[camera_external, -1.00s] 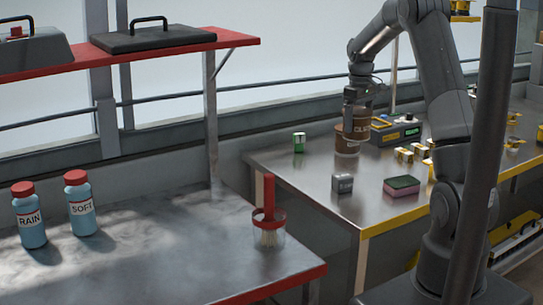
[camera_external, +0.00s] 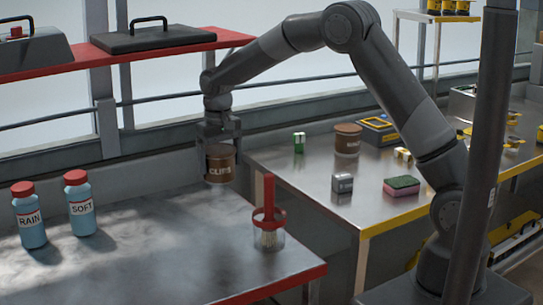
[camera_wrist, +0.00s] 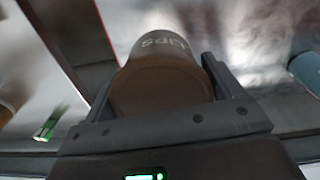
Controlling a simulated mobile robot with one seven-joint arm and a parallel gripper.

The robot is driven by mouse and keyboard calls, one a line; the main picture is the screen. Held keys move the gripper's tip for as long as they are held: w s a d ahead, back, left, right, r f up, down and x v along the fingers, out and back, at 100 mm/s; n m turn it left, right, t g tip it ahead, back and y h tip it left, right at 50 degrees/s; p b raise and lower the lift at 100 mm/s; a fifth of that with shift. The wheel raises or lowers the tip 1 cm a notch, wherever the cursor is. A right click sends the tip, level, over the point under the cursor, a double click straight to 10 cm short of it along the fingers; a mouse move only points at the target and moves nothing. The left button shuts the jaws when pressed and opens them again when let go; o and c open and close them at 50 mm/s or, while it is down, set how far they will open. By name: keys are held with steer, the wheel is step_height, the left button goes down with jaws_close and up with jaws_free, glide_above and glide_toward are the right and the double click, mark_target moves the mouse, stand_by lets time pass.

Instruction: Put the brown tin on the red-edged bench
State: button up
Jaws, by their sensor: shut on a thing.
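My gripper (camera_external: 220,144) is shut on a brown tin (camera_external: 220,169) with a "CLIPS" label. The tin is upright at the back right part of the red-edged bench (camera_external: 150,255), seemingly in the air above it. In the wrist view the tin (camera_wrist: 163,85) sits between both fingers, its label partly readable. A second brown tin (camera_external: 347,142), its label too small to read surely, stands on the yellow-edged bench (camera_external: 300,172).
Two blue bottles with red caps, RAIN (camera_external: 30,217) and SOFT (camera_external: 80,204), stand at the bench's left. A red-handled brush in a clear cup (camera_external: 268,236) stands near its right edge. A red-edged shelf (camera_external: 170,50) hangs above the back. The bench's middle is clear.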

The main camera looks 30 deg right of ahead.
steer(key=s+a+f+n, duration=0.15)
steer(key=s+a, duration=0.25)
steer(key=a, duration=0.8)
steer(key=s+a+n, duration=0.3)
steer(key=a, duration=0.8)
steer(key=s+a+f, duration=0.1)
steer(key=a+f, duration=0.1)
steer(key=a, duration=0.2)
steer(key=s+a+f, duration=0.1)
steer(key=a+f, duration=0.1)
steer(key=a, duration=0.2)
steer(key=s+a+f, duration=0.2)
steer(key=a+f, duration=0.1)
steer(key=a, duration=0.1)
steer(key=shift+a, duration=0.1)
steer(key=shift+f, duration=1.8)
steer(key=shift+f, duration=0.1)
steer(key=o, duration=1)
steer(key=shift+f, duration=0.1)
